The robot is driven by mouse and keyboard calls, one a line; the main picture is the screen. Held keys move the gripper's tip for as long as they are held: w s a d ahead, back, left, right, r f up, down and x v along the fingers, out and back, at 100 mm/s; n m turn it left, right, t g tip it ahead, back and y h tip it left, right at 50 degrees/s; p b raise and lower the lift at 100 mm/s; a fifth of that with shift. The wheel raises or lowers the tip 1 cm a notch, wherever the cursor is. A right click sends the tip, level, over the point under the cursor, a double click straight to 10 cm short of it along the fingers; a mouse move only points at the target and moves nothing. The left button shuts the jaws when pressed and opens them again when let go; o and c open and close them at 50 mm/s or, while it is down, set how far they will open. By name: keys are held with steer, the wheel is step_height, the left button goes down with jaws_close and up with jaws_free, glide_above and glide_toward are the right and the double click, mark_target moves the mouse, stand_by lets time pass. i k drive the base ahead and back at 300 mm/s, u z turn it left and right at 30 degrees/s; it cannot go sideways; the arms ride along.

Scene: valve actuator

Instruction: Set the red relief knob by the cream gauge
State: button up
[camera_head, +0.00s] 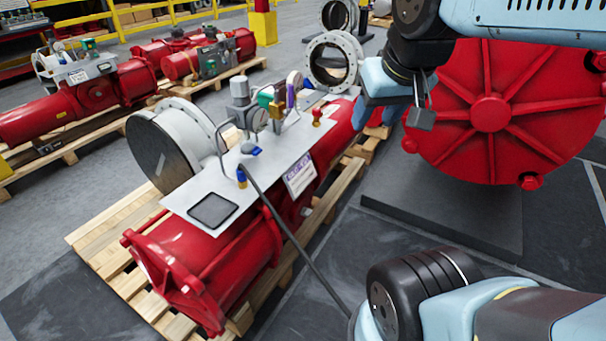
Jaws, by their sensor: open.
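A small red knob (317,113) on a brass-coloured stem stands on the right part of the grey mounting plate (190,200) on the red actuator (205,262). A pale round gauge (297,77), seen at an angle, stands behind and left of it. A second pale gauge (260,120) is further left among the fittings. Neither dial can be read. My gripper (396,112) hangs from the upper right, to the right of the knob and apart from it. It is open, with nothing visible between its fingers.
Green (265,97) and purple (290,96) fittings, a grey cylinder (240,90) and a bent pipe crowd the plate left of the knob. A large red ribbed disc (490,112) stands behind my arm. The actuator rests on a wooden pallet (115,232).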

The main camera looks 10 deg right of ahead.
mark_target(316, 112)
steer(key=u, duration=1.1)
steer(key=i, duration=0.1)
steer(key=z, duration=3.3)
steer(key=i, duration=1.25)
steer(key=u, duration=2.65)
